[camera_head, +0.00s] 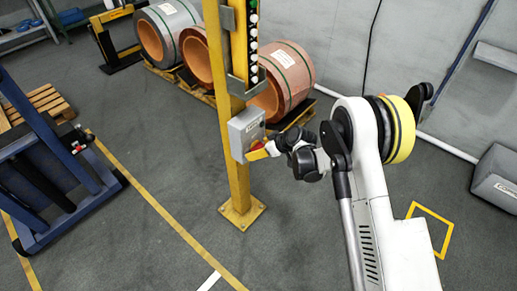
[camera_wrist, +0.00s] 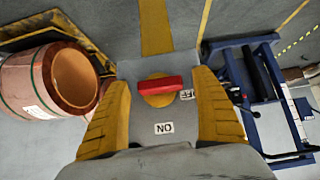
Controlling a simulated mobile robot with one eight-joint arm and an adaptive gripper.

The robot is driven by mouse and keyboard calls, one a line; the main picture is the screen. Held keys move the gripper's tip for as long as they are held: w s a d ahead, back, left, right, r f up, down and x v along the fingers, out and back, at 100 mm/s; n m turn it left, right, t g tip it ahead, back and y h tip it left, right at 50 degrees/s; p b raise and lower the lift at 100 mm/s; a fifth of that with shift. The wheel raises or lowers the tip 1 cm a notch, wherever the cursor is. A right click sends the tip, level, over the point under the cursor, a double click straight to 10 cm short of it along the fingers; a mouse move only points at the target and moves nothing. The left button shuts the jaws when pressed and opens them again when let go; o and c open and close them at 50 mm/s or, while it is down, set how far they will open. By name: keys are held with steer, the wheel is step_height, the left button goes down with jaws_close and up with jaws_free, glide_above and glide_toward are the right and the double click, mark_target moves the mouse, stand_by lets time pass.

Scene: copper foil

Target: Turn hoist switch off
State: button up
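The hoist switch is a red handle on a yellow round base (camera_wrist: 160,92), set on a grey box (camera_head: 246,131) fixed to a yellow post. In the wrist view the handle (camera_wrist: 160,85) lies crosswise. An upside-down "ON" label (camera_wrist: 164,128) is below it, and a second small label (camera_wrist: 187,95), partly legible, is by its right end. My gripper (camera_wrist: 162,80) is open, its yellow fingers apart on either side of the switch with no visible contact. In the head view my gripper (camera_head: 262,150) is at the box's lower right, largely covering the switch.
The yellow post (camera_head: 236,185) stands on a floor plate. Copper foil rolls (camera_head: 290,75) lie on pallets behind it. A blue frame (camera_head: 60,190) stands at left, and a grey block (camera_head: 496,178) at right. Floor in front of the post is clear.

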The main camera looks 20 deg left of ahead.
steer(key=v, duration=1.2)
steer(key=shift+d+r, duration=0.1)
steer(key=s+d+r+m+t+h, duration=0.1)
steer(key=s+d+r+m+h, duration=0.2)
steer(key=d+r, duration=0.55)
steer(key=s+d+r+m+t, duration=0.1)
steer(key=s+d+r+m, duration=0.25)
steer(key=d+r, duration=0.55)
steer(key=s+d+r+m+h, duration=0.2)
steer(key=s+d+m, duration=0.1)
steer(key=s+d, duration=0.4)
steer(key=s+d+r+m+t+h, duration=0.1)
steer(key=s+d+r+m+h, duration=0.1)
steer(key=s+d, duration=0.6)
steer(key=s+m+h, duration=0.1)
steer(key=s+m, duration=0.1)
steer(key=s, duration=0.3)
steer(key=shift+s+r+t, duration=0.15)
steer(key=shift+r+t, duration=0.15)
steer(key=shift+d, duration=0.15)
